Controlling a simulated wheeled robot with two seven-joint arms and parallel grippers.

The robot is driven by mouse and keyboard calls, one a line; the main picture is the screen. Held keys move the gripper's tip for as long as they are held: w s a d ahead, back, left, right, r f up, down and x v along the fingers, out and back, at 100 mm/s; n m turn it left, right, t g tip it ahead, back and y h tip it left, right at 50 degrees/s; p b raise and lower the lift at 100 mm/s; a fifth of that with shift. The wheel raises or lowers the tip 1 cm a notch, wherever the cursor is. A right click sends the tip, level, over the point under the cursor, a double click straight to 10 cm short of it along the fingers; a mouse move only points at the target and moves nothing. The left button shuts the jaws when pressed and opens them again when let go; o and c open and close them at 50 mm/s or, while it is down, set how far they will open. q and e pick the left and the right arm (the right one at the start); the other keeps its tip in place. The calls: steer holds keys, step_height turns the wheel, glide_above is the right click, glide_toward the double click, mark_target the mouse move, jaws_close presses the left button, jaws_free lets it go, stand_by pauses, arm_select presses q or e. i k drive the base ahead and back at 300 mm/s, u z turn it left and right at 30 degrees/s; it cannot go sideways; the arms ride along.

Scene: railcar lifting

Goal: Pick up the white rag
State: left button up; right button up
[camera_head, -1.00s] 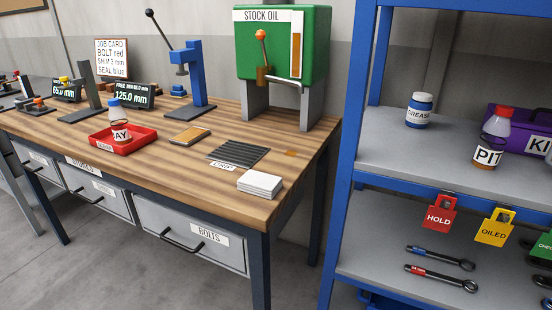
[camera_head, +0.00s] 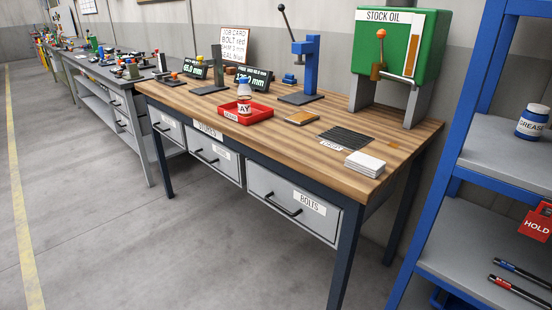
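A white stack (camera_head: 364,164), flat and layered like folded cloth, lies on the front right corner of the wooden workbench (camera_head: 290,137). I cannot tell for sure that it is the white rag. It lies just in front of a dark ribbed mat (camera_head: 345,138). Neither of my grippers shows in the head view.
A green stock oil tank (camera_head: 398,45) stands at the bench's back right. A red tray (camera_head: 246,114) holds a labelled bottle. A blue shelf rack (camera_head: 480,160) stands at right. A grey bench (camera_head: 110,85) runs back left. The floor (camera_head: 110,230) in front is clear.

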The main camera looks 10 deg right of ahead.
mark_target(367, 166)
steer(key=u, duration=0.85)
steer(key=i, duration=1)
steer(key=z, duration=1.5)
